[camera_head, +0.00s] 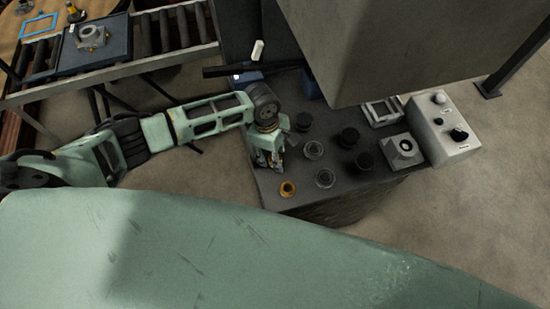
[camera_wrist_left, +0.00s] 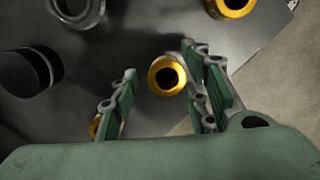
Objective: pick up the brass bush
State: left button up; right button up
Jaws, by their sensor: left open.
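My left gripper (camera_head: 268,161) points down at the left edge of the dark bench top, open. In the left wrist view its two fingers (camera_wrist_left: 158,62) stand apart with a brass bush (camera_wrist_left: 167,75), a yellow ring with a dark bore, showing between them. The bush looks closer to the right finger; I cannot tell whether they touch. Another brass ring (camera_wrist_left: 232,6) is cut off at the top of that view, and one (camera_head: 288,188) lies near the bench's front left corner in the head view. A bit of brass (camera_wrist_left: 94,126) shows behind the left finger. My right gripper is not in view.
Several dark and grey round parts (camera_head: 325,178) stand on the bench (camera_head: 290,205) to the right. A grey block with a bore (camera_head: 401,150) and a control box (camera_head: 443,130) are at its right end. A large grey housing (camera_head: 400,40) overhangs the back.

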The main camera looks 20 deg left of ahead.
pick_arm(q)
grip_shut()
dwell(0.3)
jog(key=shift+r, duration=0.2)
